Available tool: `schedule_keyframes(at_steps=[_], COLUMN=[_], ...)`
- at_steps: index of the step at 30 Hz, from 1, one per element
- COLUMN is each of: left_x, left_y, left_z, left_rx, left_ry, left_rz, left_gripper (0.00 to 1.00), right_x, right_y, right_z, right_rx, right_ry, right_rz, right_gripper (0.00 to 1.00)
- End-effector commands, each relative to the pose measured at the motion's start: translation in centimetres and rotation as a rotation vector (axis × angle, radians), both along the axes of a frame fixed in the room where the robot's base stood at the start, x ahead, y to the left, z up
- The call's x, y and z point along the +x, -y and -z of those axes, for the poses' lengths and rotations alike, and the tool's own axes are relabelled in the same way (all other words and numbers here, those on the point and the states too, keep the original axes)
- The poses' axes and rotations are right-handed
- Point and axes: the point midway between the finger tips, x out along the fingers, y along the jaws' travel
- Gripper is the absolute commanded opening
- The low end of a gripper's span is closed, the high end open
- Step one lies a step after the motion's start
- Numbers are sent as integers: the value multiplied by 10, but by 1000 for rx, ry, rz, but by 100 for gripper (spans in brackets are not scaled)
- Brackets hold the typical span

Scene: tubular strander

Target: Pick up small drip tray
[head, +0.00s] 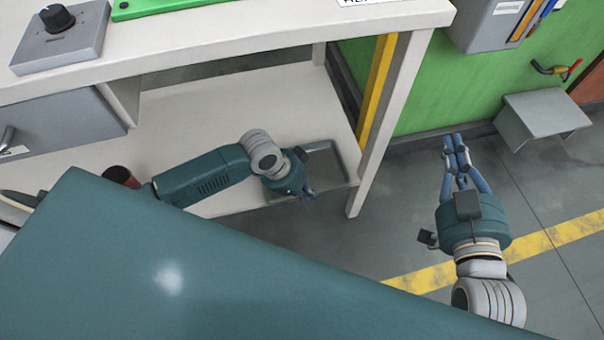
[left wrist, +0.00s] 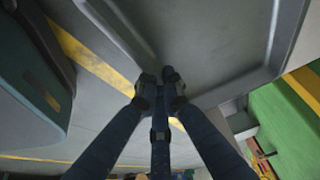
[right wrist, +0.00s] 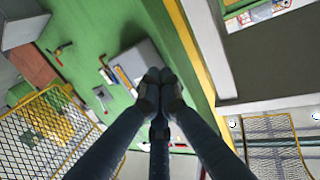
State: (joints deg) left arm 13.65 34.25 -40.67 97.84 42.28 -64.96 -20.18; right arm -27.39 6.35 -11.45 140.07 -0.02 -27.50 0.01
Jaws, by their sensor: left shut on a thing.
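The small drip tray (head: 346,178) is a shallow grey tray with a raised rim, on the lower shelf of the white bench near its right end. My left gripper (head: 304,192) is at the tray's front edge, with its arm covering the tray's left part. In the left wrist view the tray (left wrist: 220,45) fills the top, and my left gripper (left wrist: 160,82) is shut on its rim. My right gripper (head: 454,142) is over the floor right of the bench, apart from the tray. In the right wrist view its fingertips (right wrist: 159,78) are together and empty.
The bench's lower shelf (head: 200,115) is otherwise mostly clear. A bench leg (head: 385,125) stands just right of the tray, and the white tabletop (head: 240,35) overhangs behind. A grey step (head: 542,115) stands by the green wall. Open floor (head: 330,245) lies in front.

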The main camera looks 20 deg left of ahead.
Motion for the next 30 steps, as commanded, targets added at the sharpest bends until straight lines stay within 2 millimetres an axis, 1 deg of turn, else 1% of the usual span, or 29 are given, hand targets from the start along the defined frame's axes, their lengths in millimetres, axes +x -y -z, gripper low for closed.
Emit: schedule_keyframes(at_steps=[9, 11, 12, 17, 20, 24, 27, 30], left_x=[1, 1, 1, 2, 2, 2, 2, 2], left_y=[1, 1, 1, 1, 0, 0, 0, 1], left_z=[-3, -5, -7, -18, -29, -48, -62, -74], left_rx=[-2, -3, -2, -3, -2, -2, -1, -3], left_ry=[3, 3, 4, 5, 4, 6, 6, 5], left_rz=[1, 1, 0, 0, 0, 0, -1, 1], left_gripper=[0, 0, 0, 0, 0, 0, 0, 0], right_x=[0, 0, -1, -9, -18, -42, -63, -86], right_y=[0, 1, 1, 7, 12, 23, 32, 40], right_z=[1, 2, 6, 32, 53, 90, 114, 134], right_rx=[-1, -4, -8, -36, -61, -103, -133, -159], right_ry=[-6, -16, -34, -144, -247, -428, -558, -676], right_rz=[1, 1, 2, 10, 16, 28, 38, 46], right_gripper=[0, 0, 0, 0, 0, 0, 0, 0])
